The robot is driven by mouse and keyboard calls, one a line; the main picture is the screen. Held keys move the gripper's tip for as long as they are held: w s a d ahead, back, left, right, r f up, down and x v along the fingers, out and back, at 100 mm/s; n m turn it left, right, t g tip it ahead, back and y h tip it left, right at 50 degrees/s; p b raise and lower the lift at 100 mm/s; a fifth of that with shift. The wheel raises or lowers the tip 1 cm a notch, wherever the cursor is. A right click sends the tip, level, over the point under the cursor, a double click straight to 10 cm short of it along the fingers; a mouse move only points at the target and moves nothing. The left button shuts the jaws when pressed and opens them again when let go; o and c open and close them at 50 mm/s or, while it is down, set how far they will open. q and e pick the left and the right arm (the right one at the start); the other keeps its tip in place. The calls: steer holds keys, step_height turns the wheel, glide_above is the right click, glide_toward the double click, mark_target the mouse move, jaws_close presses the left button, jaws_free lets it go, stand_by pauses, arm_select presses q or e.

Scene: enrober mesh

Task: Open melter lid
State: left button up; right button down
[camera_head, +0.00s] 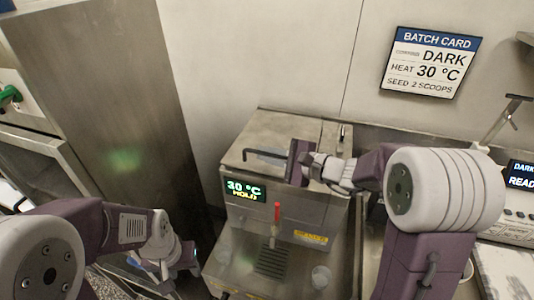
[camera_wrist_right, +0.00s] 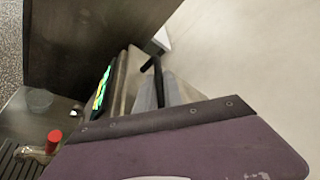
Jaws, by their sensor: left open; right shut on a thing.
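The melter (camera_head: 310,205) is a steel box with a lit display reading 30 °C HOLD. Its steel lid (camera_head: 285,128) lies flat on top, with a dark bar handle (camera_head: 262,154) near the front edge. My right gripper (camera_head: 292,160) is at the right part of this handle and shut on it. In the right wrist view the dark handle (camera_wrist_right: 155,78) runs to the grey fingers (camera_wrist_right: 168,92), partly hidden by my purple gripper body. My left gripper (camera_head: 180,262) is open and empty, low at the left of the melter.
A red-topped tap (camera_head: 277,215) stands on the melter's front above a drip grate (camera_head: 271,262). A clear cup (camera_head: 321,276) stands beside the grate. A tall steel panel (camera_head: 110,95) is at the left. A batch card (camera_head: 432,63) hangs on the wall, with clear space above the lid.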

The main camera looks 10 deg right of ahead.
steer(key=w+d+r+m+g+p, duration=0.1)
steer(key=w+r+m+p, duration=0.1)
steer(key=r+p, duration=0.6)
steer(key=w+d+r+m+g+p, duration=0.2)
steer(key=w+r+p, duration=0.3)
steer(key=p, duration=0.9)
steer(key=shift+w+r+m, duration=0.2)
steer(key=shift+r+m, duration=0.1)
steer(key=shift+r, duration=1.2)
steer(key=c, duration=1.5)
jaws_free()
steer(key=shift+f, duration=0.1)
steer(key=b+v, duration=0.3)
steer(key=v, duration=0.6)
steer(key=shift+d, duration=0.15)
